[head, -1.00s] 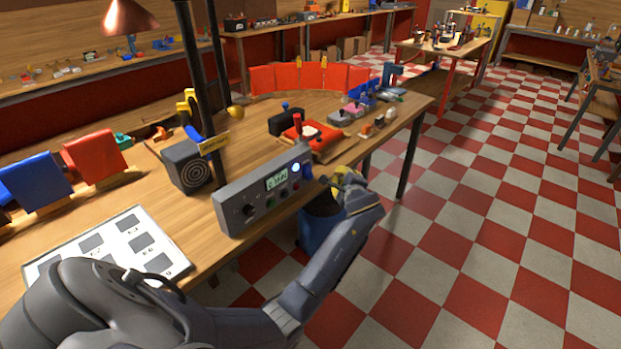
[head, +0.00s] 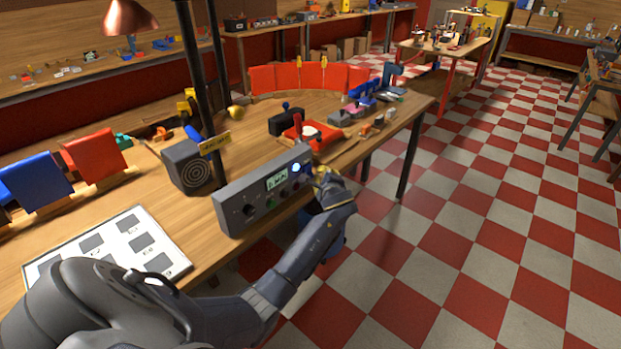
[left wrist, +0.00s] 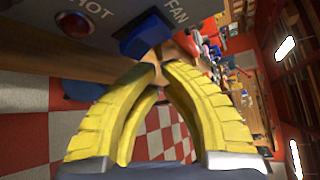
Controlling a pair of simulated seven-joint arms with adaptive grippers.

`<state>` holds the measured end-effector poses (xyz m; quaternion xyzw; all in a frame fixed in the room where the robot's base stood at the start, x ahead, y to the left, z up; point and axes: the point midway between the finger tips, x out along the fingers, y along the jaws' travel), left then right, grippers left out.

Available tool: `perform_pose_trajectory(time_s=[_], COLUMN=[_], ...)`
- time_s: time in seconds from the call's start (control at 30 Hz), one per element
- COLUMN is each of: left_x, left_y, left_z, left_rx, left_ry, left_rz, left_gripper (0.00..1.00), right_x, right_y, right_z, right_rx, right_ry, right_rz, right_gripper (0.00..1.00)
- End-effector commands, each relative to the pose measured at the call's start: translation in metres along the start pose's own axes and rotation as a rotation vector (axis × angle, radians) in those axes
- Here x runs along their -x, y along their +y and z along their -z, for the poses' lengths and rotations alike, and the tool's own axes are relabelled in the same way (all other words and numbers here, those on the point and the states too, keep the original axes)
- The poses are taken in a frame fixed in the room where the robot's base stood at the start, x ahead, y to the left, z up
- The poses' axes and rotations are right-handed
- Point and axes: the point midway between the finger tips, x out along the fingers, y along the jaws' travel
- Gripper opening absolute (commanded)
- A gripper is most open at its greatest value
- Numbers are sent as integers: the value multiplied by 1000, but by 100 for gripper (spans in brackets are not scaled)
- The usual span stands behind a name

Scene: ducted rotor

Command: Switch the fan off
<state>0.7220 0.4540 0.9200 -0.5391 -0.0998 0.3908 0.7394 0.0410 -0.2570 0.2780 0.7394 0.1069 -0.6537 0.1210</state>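The grey control panel (head: 240,205) stands at the front edge of the wooden bench, with a small display and a lit white-blue light. In the left wrist view, a blue rocker switch (left wrist: 146,35) sits beside the FAN label (left wrist: 177,12) on the panel. My left gripper (head: 318,175) is at the panel's right end. In the left wrist view, its yellow fingers (left wrist: 152,70) come together at the tips, with nothing seen between them. The tips are just below the blue switch; I cannot tell whether they touch it. My right gripper is not in view.
A red button (left wrist: 75,23) is on the panel beside the switch. A dark speaker-like box (head: 187,167) stands behind the panel, and a white board (head: 110,240) lies to its left.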

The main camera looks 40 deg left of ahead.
Motion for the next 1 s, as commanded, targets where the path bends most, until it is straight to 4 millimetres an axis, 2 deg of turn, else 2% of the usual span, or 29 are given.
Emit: perform_pose_trajectory(time_s=[0.37,0.4,0.47,1.0], left_x=[-2,-2,-2,-1], left_y=[1,1,1,1], left_z=[-1,-1,-1,-1], left_rx=[0,0,0,0], left_ry=[0,0,0,0], left_rz=[0,0,0,0], left_gripper=[0,4,0,0], right_x=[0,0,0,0], right_y=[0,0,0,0], right_z=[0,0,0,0], right_rx=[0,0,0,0], right_ry=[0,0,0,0], right_rz=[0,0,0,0], right_gripper=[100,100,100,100])
